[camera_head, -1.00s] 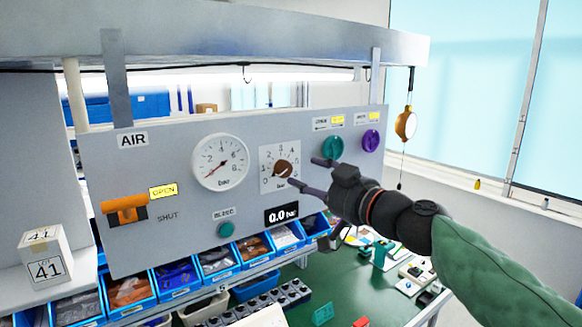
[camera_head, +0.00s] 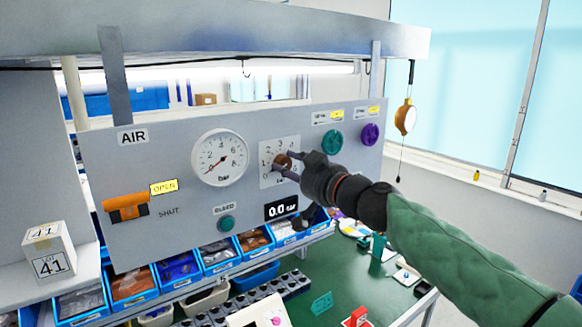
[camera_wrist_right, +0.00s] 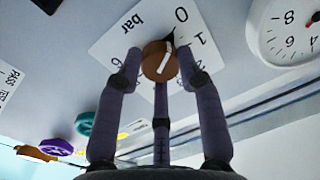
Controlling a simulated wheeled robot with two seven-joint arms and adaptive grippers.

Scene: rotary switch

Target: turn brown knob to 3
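The brown knob (camera_head: 281,160) sits on a white dial plate (camera_head: 266,181) on the grey panel, partly hidden by my right gripper. In the wrist view the knob (camera_wrist_right: 158,62) shows a white line whose upper end leans toward the 0 and 1 side of the plate. My right gripper (camera_head: 284,163) is at the knob, its fingers spread around it. In the wrist view, the right gripper (camera_wrist_right: 159,60) has fingertips on both sides of the knob with small gaps, and one finger below. The numeral 3 shows above the knob in the head view. My left gripper is not in view.
A round gauge (camera_head: 220,158) is left of the dial, its needle near 0. The display (camera_head: 281,208) reads 0.0 bar. Teal (camera_head: 332,141) and purple (camera_head: 370,134) knobs are at the right. An orange valve handle (camera_head: 126,208) is at the left. Blue bins (camera_head: 133,285) line up below.

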